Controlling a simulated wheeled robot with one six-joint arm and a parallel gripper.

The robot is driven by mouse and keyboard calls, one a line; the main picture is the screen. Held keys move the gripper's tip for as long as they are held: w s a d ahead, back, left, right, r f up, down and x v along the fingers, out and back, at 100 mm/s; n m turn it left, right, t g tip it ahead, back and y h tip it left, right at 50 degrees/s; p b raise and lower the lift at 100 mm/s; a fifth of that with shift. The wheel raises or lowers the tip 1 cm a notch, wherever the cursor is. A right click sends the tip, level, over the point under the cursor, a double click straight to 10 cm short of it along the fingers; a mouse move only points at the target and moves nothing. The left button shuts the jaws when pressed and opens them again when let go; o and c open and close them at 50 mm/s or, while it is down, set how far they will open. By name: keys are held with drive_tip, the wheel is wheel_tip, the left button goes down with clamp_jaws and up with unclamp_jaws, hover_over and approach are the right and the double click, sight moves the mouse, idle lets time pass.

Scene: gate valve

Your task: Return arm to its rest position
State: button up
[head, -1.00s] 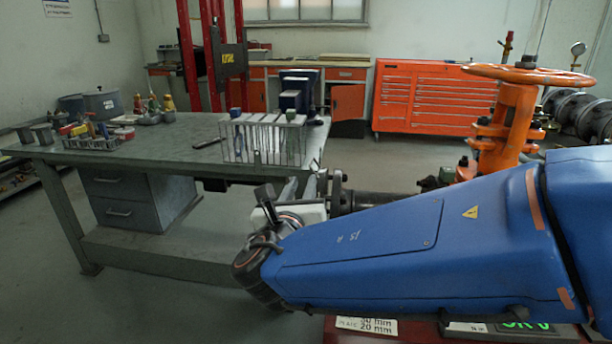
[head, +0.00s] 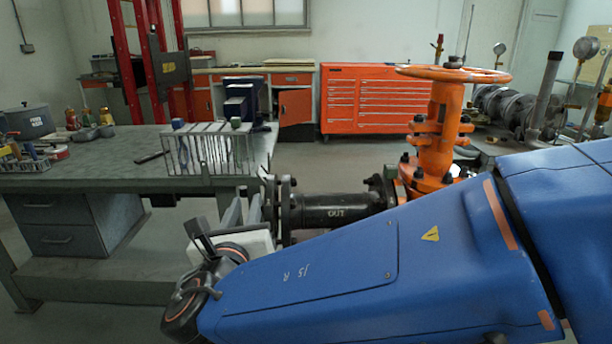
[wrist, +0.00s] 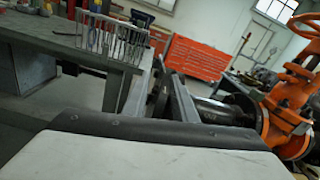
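My blue arm (head: 330,265) stretches across the lower right of the head view, with its wrist at the lower left. My gripper (head: 243,215) is beyond the wrist, beside the right end of the workbench and left of the black pipe.
The workbench (head: 110,160) carries a wire rack (head: 208,148) near its right end. A black pipe (head: 335,210) marked OUT joins the valve and lies close behind my arm. An orange tool cabinet (head: 385,98) stands at the back, with open floor in front.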

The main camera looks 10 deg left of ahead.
drive_tip(key=w+d+f+m+g+h, duration=0.1)
drive_tip(key=w+d+m+h, duration=0.4)
drive_tip(key=d, duration=0.7)
drive_tip(key=w+d+f+m+g+h, duration=0.1)
drive_tip(key=d+f+m+g+h, duration=0.15)
drive_tip(key=d+m, duration=0.75)
drive_tip(key=w+d+f+m+g+h, duration=0.1)
drive_tip(key=d+f+m+g+h, duration=0.2)
drive_tip(key=d, duration=1.4)
drive_tip(key=s+d+f+m+g+y, duration=0.2)
drive_tip(key=s+d+f+m+g, duration=0.4)
drive_tip(key=s+d+m, duration=0.5)
drive_tip(key=s+d+f+m+y, duration=0.2)
drive_tip(key=s+m, duration=0.5)
drive_tip(key=m, duration=0.4)
drive_tip(key=shift+s+d+f+m+y, duration=0.3)
drive_tip(key=shift+f+m+y, duration=0.15)
drive_tip(key=shift+y, duration=0.8)
